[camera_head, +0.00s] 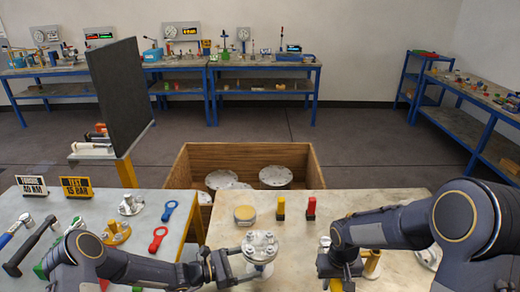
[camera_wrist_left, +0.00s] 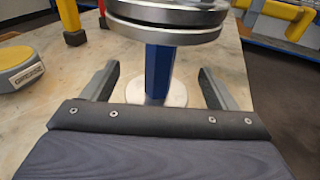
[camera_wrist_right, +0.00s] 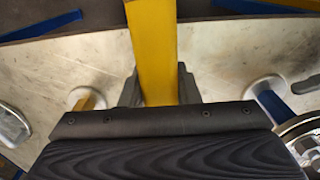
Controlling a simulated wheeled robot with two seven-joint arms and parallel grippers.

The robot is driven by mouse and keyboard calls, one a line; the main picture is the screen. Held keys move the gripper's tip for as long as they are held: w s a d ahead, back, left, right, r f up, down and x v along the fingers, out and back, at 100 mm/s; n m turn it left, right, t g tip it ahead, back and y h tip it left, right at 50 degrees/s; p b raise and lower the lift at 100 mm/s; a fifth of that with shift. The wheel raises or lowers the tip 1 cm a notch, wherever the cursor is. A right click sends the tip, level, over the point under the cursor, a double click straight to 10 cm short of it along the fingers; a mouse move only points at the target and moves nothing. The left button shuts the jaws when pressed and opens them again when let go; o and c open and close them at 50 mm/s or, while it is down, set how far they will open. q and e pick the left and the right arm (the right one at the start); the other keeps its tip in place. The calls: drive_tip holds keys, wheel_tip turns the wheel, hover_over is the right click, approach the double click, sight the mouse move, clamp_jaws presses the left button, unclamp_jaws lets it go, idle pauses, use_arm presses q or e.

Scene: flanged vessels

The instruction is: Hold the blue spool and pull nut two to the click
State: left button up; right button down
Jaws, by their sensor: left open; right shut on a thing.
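The blue spool (camera_wrist_left: 158,75) stands upright on a round pale base, with a metal flange pair (camera_wrist_left: 170,18) on top. In the head view the bolted flange (camera_head: 260,245) shows several nuts; I cannot tell which is nut two. My left gripper (camera_wrist_left: 158,90) is open, with one finger on each side of the blue spool, and no contact is visible. My right gripper (camera_wrist_right: 158,92) is shut on a yellow bar (camera_wrist_right: 152,50). In the head view the right gripper (camera_head: 340,278) is right of the flange, and the bar is mostly hidden there.
A yellow post (camera_head: 281,207), a red post (camera_head: 311,207) and a round tan-topped block (camera_head: 245,214) stand behind the flange. A wooden crate (camera_head: 240,152) with flanges lies beyond. The left table holds signs and tools, including red and blue ring-ended tools (camera_head: 157,239).

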use_arm(q)
drive_tip(key=shift+b+x, duration=0.6)
drive_tip(key=shift+x, duration=1.05)
drive_tip(key=c, duration=1.5)
drive_tip(key=shift+o, duration=0.2)
